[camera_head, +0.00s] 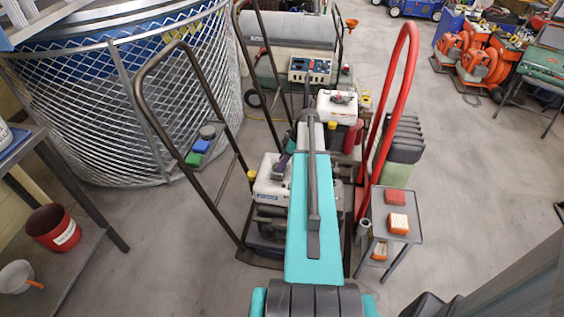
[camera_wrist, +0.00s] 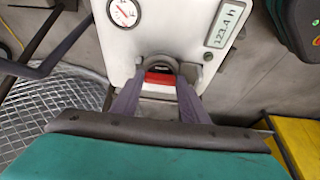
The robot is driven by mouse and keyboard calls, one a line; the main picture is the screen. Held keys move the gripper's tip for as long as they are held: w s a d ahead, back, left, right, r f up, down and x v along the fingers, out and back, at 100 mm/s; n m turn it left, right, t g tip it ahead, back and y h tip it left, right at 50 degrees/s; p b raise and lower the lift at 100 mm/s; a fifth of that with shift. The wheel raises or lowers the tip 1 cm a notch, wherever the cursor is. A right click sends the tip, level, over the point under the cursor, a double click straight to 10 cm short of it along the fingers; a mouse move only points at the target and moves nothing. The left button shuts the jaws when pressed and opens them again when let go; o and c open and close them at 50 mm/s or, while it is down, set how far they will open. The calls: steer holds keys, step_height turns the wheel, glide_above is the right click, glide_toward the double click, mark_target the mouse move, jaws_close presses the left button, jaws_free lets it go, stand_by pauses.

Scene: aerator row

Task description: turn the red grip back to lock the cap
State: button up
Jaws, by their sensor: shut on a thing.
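The red grip (camera_wrist: 159,78) shows in the wrist view on the front of a white machine housing (camera_wrist: 155,25), with a dark grey rounded collar (camera_wrist: 158,62) around its upper side. My gripper (camera_wrist: 160,88) reaches it from below, one grey-purple finger on each side, and is shut on it. The fingertips partly cover its ends. I cannot make out a separate cap or how far the grip is turned. In the head view my teal arm hides the grip; the white machine (camera_head: 268,188) shows beside the arm.
A round gauge (camera_wrist: 124,12) and an hour display (camera_wrist: 225,22) sit above the grip. In the head view, dark tubular frames (camera_head: 205,170) and a red hoop (camera_head: 400,90) flank the machine. A small grey table (camera_head: 380,215) stands right. Open floor lies further right.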

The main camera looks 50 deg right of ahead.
steer(key=shift+s+a, duration=0.1)
steer(key=shift+a, duration=0.1)
steer(key=m+b, duration=0.1)
steer(key=m, duration=0.1)
steer(key=m+h+b, duration=0.1)
steer(key=m, duration=0.1)
steer(key=shift+s+a+f+t, duration=0.1)
steer(key=shift+a+t, duration=0.1)
steer(key=shift+t, duration=0.1)
steer(key=m+h, duration=0.2)
steer(key=m, duration=0.3)
steer(key=shift+a, duration=0.2)
steer(key=m+h, duration=0.1)
steer(key=m, duration=0.3)
steer(key=shift+a+m+g+h, duration=0.1)
steer(key=shift+m+g+h, duration=0.2)
steer(key=shift+g+h, duration=0.1)
steer(key=shift+w+m+g+h, duration=0.15)
steer(key=shift+m+g+h, duration=0.15)
steer(key=shift+m, duration=0.7)
steer(key=shift+w+m+g+h, duration=0.1)
steer(key=shift+m+g+h, duration=0.2)
steer(key=shift+m, duration=0.7)
steer(key=o, duration=1.1)
steer(key=shift+c, duration=0.2)
